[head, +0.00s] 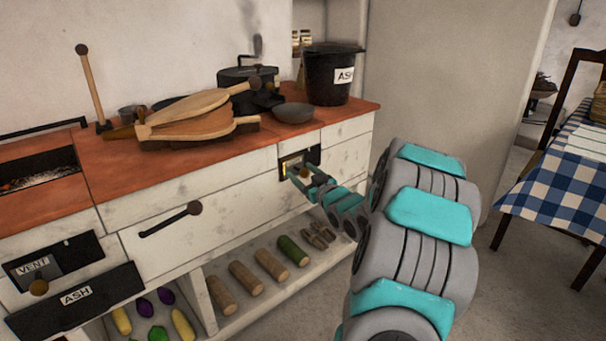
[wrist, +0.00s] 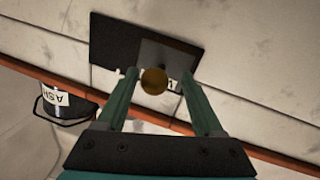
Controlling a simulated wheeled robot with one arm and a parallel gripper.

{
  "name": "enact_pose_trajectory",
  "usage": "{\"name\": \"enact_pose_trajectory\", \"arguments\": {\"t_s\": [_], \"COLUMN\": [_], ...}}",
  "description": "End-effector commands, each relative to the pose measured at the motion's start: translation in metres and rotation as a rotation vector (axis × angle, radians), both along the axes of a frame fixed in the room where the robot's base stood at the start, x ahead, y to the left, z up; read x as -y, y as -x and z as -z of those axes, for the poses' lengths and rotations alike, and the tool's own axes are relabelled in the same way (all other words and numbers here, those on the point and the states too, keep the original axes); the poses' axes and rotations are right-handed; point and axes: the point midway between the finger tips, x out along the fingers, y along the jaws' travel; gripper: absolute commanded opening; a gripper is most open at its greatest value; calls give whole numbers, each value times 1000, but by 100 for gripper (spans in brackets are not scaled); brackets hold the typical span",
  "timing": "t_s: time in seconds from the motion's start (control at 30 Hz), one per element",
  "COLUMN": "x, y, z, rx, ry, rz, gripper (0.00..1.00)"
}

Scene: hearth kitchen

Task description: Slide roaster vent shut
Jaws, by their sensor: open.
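The roaster vent (head: 312,155) is a small dark plate on the white front below the right part of the red counter. In the wrist view, its dark plate (wrist: 115,38) carries a greyer slide (wrist: 172,56) with a round brass knob (wrist: 154,81). A white label is partly hidden behind the knob and a finger. My gripper (head: 305,178) is open at the vent, its two fingers on either side of the knob. In the wrist view my gripper (wrist: 158,76) frames the knob with visible gaps; contact cannot be told.
Another vent (head: 60,258), labelled VENT, and an ash drawer (head: 85,297) are at lower left. Bellows (head: 190,125), a small bowl (head: 293,113) and an ash bucket (head: 328,90) stand on the counter. Logs (head: 245,277) lie on the shelf below. A checked-cloth table (head: 555,180) stands at right.

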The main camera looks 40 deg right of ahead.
Motion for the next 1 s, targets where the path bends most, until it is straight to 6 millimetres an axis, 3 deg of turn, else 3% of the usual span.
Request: {"name": "enact_pose_trajectory", "arguments": {"t_s": [0.27,0.7,1.0], "x": [1,-7,-10], "y": [6,66,78], "z": [1,0,1], "rx": [0,0,-2], "ry": [-1,1,-1], "rz": [3,2,-1], "gripper": [68,68,68]}}
